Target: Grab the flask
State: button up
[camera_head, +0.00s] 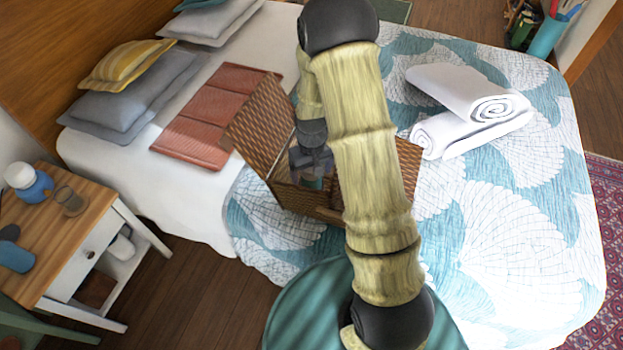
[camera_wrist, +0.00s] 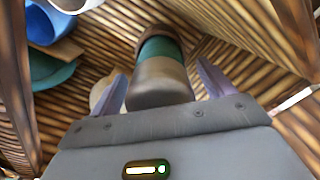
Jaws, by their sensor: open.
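The flask (camera_wrist: 160,82) is a grey-brown cylinder with a teal band, inside the open wicker basket (camera_wrist: 95,30) in the wrist view. My gripper (camera_wrist: 162,86) is open, with one finger on each side of the flask's near end; I cannot tell whether either finger touches it. In the head view the basket (camera_head: 262,125) sits on the bed, its lid raised. My gripper (camera_head: 312,160) reaches down into it, above a small teal part of the flask (camera_head: 312,183). My arm hides much of the basket.
Inside the basket, a blue cup (camera_wrist: 42,24), a teal bowl (camera_wrist: 50,70) and a beige round thing (camera_wrist: 100,92) lie left of the flask. Rolled white towels (camera_head: 465,105) lie on the bed at right. A nightstand (camera_head: 75,225) stands at left.

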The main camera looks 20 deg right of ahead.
dwell(0.4)
jog(key=c, duration=1.4)
jog(key=shift+o, duration=0.2)
jog(key=shift+r, duration=0.1)
notch_tip(320, 180, up, 10)
jog(key=shift+f, duration=0.1)
